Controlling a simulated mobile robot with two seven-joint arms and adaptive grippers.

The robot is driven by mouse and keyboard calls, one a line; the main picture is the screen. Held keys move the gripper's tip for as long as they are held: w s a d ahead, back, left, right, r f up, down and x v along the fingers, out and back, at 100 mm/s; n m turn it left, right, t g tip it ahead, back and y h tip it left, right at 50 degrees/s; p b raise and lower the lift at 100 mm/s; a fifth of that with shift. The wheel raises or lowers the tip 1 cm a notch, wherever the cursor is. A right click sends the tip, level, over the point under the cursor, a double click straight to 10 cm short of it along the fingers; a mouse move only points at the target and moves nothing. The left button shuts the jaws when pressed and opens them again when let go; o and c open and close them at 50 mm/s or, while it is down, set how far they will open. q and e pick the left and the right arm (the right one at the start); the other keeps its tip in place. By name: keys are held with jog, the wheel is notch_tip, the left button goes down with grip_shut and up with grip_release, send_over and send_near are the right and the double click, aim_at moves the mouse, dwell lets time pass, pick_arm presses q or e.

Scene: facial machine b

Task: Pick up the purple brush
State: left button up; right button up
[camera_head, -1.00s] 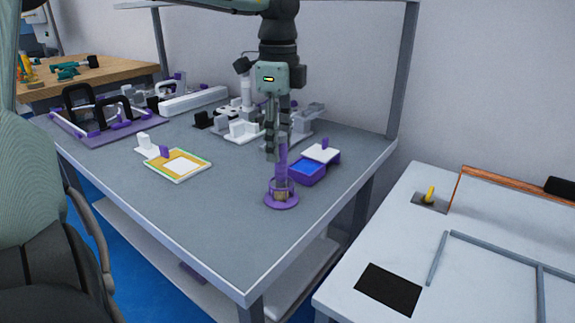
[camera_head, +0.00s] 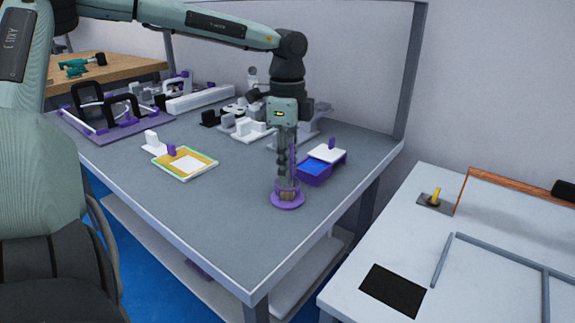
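The purple brush (camera_head: 293,157) stands upright in a round purple holder (camera_head: 288,203) on the grey table, with bristles (camera_head: 287,195) low in the holder. My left gripper (camera_head: 284,172) comes from above and points straight down at the brush. Its fingers overlap the handle in the picture and hide much of it; a strip of purple shows along their right side. I cannot tell whether the fingers are closed on the handle or only around or beside it. My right gripper is not in view.
A purple box with blue contents (camera_head: 314,171) stands close behind the brush on the right. A yellow-edged tray (camera_head: 208,172) lies to the left. White fixtures (camera_head: 247,128) stand behind the gripper. The front of the table is clear. A second white table (camera_head: 440,285) is at right.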

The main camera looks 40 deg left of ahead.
pick_arm(q)
grip_shut()
